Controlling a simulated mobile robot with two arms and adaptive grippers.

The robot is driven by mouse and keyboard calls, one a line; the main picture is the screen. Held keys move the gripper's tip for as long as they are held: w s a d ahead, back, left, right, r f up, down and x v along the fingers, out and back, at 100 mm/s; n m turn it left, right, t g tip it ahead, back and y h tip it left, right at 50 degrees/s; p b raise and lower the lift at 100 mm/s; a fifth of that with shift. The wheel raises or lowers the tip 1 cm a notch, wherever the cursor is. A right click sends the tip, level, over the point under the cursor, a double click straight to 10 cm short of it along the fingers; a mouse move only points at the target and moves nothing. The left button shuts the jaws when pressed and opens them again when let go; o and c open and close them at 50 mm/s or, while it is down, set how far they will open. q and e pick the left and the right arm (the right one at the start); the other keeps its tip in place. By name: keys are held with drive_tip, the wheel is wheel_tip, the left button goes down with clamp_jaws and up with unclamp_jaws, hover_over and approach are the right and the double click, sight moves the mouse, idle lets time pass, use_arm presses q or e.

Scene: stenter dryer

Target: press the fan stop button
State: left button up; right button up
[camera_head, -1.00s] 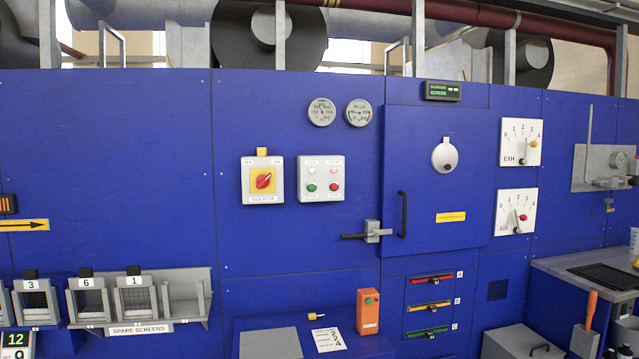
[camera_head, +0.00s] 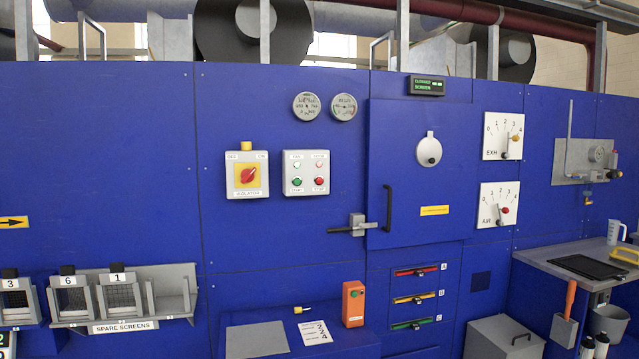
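A grey control box (camera_head: 307,173) is mounted on the blue panel, left of the closed door. It has a green button (camera_head: 297,181) at lower left and a red button (camera_head: 319,181) at lower right. The labels are too small to read surely. The yellow and red isolator switch (camera_head: 247,175) is just left of the box. Neither of my grippers is in view.
The blue door (camera_head: 417,160) has a black handle and a latch (camera_head: 356,226) sticking out leftwards. An orange box (camera_head: 353,304) with a green button stands on the lower ledge. A spare screens rack (camera_head: 122,296) is at lower left, a side table (camera_head: 590,262) at right.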

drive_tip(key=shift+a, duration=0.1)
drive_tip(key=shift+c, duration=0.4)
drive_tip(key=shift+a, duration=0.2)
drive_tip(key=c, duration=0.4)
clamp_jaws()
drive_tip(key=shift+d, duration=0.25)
